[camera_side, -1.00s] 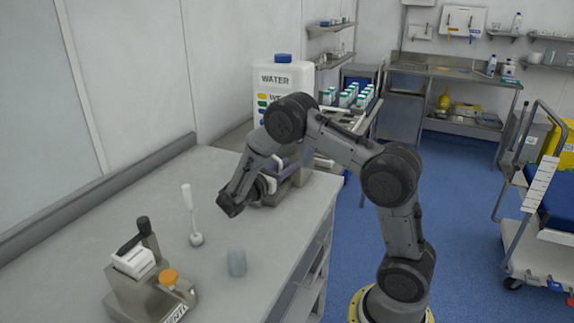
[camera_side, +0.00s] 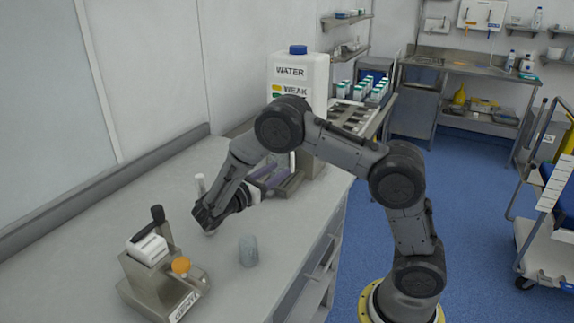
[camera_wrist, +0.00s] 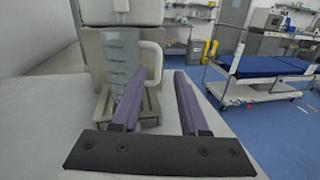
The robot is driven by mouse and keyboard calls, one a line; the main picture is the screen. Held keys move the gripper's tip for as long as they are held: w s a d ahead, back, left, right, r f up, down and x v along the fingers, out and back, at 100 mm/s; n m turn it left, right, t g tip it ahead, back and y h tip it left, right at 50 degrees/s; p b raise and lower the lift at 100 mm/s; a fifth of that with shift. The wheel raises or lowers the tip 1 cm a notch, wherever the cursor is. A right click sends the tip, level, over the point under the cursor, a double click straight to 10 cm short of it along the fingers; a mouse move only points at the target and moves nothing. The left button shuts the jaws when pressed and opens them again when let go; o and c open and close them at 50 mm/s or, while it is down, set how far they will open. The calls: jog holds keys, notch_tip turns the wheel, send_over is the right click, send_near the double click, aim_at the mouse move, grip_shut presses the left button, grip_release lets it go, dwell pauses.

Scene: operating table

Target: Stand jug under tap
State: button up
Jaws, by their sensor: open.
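The jug (camera_wrist: 121,62) is clear grey, with level marks and a pale loop handle (camera_wrist: 155,60) on its right. In the wrist view it stands upright on a slatted metal stand (camera_wrist: 152,103), below a white part (camera_wrist: 121,6) at the top edge; the tap outlet itself is not clear. My gripper (camera_wrist: 160,73) has two purple fingers, spread apart with nothing clamped between them. The left fingertip overlaps the handle's lower part in the picture; contact cannot be told. In the side view my gripper (camera_side: 268,177) points toward the white water container (camera_side: 300,78), and my arm hides most of the jug.
A grey cup (camera_side: 248,251), a metal dispenser with an orange knob (camera_side: 163,275) and a white upright rod (camera_side: 201,186) stand on the bench (camera_side: 110,225). The rod is close to my wrist. A wall borders the bench's back.

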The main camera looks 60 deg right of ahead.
jog(key=s+a+r+m+y, duration=0.2)
jog(key=s+r+m+y, duration=0.15)
jog(key=s, duration=0.25)
jog(key=s+a+r+m+y, duration=0.2)
jog(key=s+m+y, duration=0.2)
jog(key=s+y, duration=0.15)
jog(key=s+a+r+m+t+y, duration=0.2)
jog(key=s+a+m+t+y, duration=0.6)
jog(key=a, duration=0.4)
jog(key=shift+s+r+t+y, duration=0.3)
jog(key=shift+s+t, duration=0.2)
jog(key=shift+s, duration=0.45)
